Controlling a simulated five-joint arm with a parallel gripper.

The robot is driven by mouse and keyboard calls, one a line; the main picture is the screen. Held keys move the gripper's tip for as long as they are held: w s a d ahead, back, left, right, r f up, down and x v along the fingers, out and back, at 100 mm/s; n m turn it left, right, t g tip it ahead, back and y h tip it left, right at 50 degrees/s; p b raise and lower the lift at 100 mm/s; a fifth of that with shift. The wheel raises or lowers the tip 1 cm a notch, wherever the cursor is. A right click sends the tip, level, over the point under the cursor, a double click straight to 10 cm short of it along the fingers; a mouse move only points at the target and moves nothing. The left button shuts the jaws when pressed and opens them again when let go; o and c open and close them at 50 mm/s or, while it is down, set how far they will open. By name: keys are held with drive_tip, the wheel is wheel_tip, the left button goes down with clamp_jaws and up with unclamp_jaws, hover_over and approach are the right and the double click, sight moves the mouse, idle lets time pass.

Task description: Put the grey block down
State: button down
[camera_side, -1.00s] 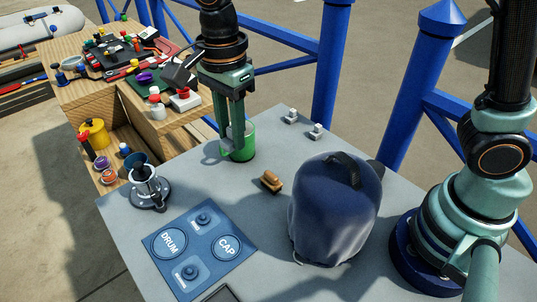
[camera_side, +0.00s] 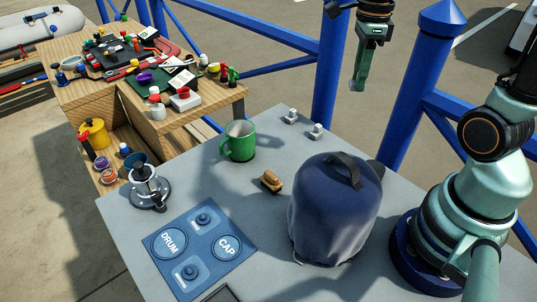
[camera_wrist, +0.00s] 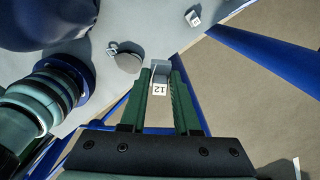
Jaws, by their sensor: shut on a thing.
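My gripper (camera_side: 358,88) is raised at the top right of the side view, past the table's back edge. In the wrist view my gripper (camera_wrist: 160,82) has its two green fingers around a small grey block (camera_wrist: 160,68) with a white label reading 12, and is shut on it. In the side view I cannot make out the held block. Two other small grey blocks stand on the grey table (camera_side: 195,180) near its back edge: one on the left (camera_side: 290,116) and one on the right (camera_side: 316,131).
A green mug (camera_side: 239,141), a brown brush-like thing (camera_side: 271,181), a large navy bag (camera_side: 335,210), a metal winch-like piece (camera_side: 149,190) and a blue mat (camera_side: 200,247) are on the table. Blue railings (camera_side: 329,65) stand behind. The table is bare between mug and mat.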

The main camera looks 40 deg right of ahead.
drive_tip(key=shift+s+d+f, duration=0.15)
drive_tip(key=shift+s+d, duration=0.05)
drive_tip(key=shift+d, duration=0.15)
wheel_tip(320, 180, down, 20)
drive_tip(key=shift+r, duration=0.1)
idle(0.4)
drive_tip(key=c, duration=0.6)
unclamp_jaws()
drive_tip(key=shift+c, duration=0.2)
